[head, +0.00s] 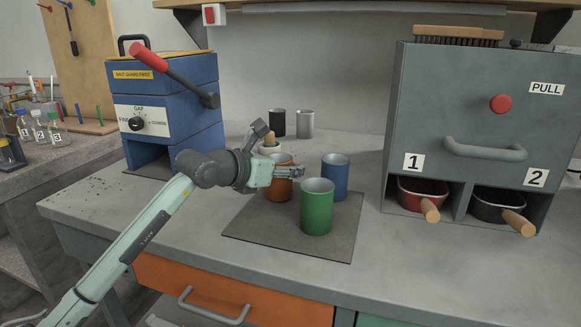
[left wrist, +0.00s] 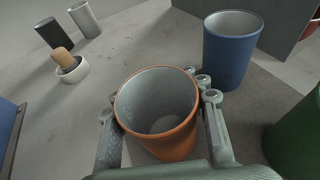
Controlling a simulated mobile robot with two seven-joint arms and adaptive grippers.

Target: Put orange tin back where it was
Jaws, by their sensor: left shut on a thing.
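The orange tin (head: 279,187) is an open, empty cup at the back left of the dark square mat (head: 258,238) on the bench. My left gripper (head: 285,175) is shut on it, with one finger on each side; in the left wrist view the tin (left wrist: 165,140) sits upright between the fingertips. The blue tin (head: 336,178) stands right of it on the mat, and it also shows in the left wrist view (left wrist: 229,55). The green tin (head: 316,212) stands at the front of the mat. I cannot tell whether the orange tin touches the mat.
A white mortar with a wooden pestle (left wrist: 70,66) stands behind the orange tin, near a black tin (head: 277,123) and a silver tin (head: 305,123). A blue machine (head: 165,105) stands left, a grey cabinet (head: 470,110) right. Bare bench lies left of the mat.

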